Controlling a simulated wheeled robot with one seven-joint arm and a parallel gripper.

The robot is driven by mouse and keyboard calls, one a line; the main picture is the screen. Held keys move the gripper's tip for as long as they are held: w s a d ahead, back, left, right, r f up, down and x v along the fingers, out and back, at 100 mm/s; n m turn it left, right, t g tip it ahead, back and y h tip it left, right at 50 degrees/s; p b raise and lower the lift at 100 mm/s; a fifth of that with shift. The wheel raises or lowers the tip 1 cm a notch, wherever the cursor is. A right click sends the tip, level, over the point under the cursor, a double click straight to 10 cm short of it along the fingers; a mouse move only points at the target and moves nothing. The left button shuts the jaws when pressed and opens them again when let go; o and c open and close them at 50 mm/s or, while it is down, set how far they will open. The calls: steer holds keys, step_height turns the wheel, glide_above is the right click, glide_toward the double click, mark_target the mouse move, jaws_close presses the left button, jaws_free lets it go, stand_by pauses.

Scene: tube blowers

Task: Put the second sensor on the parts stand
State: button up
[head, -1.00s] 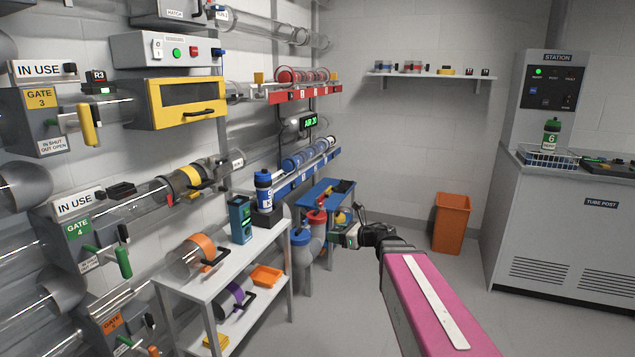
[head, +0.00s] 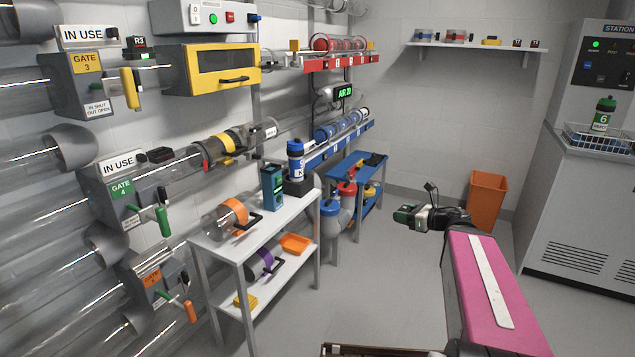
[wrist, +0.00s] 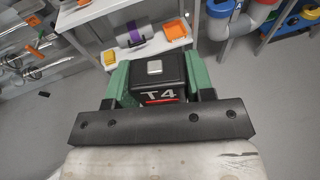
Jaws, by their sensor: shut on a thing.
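My gripper (wrist: 153,85) has green finger pads and is shut on a small black block (wrist: 168,72) with a grey button on top and "T4" on its front, apparently a sensor. In the head view my gripper (head: 405,214) is held over bare floor, right of the stands; the block is hard to make out there. A light grey two-level stand (head: 285,215), likely the parts stand, is left of my gripper, well apart from it. Its top holds an orange-banded clear tube (head: 232,214), a teal device (head: 272,186) and a blue-capped bottle (head: 296,160) on a black block.
The stand's lower shelf holds a purple-banded tube (head: 264,260), an orange tray (head: 296,243) and a yellow piece (head: 245,300). A blue table (head: 350,168) and pipes with red and blue caps stand behind. An orange bin (head: 487,200) is at the back. The middle floor is clear.

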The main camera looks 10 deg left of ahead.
steer(key=w+a+g, duration=0.1)
steer(key=a, duration=1.5)
steer(key=w+a+n+g+y, duration=0.1)
steer(key=a, duration=1.6)
steer(key=w+a+n+g, duration=0.1)
steer(key=w+a, duration=0.1)
steer(key=a, duration=1.4)
steer(key=shift+a+f+y, duration=0.15)
steer(key=shift+a+y, duration=0.15)
steer(key=shift+a, duration=0.05)
glide_above(281, 218)
step_height(281, 218, down, 7)
steer(key=shift+w+r, duration=0.1)
steer(key=shift+w, duration=0.05)
steer(key=shift+f, duration=1.9)
steer(key=shift+f, duration=0.2)
steer(key=o, duration=1)
steer(key=shift+n, duration=0.3)
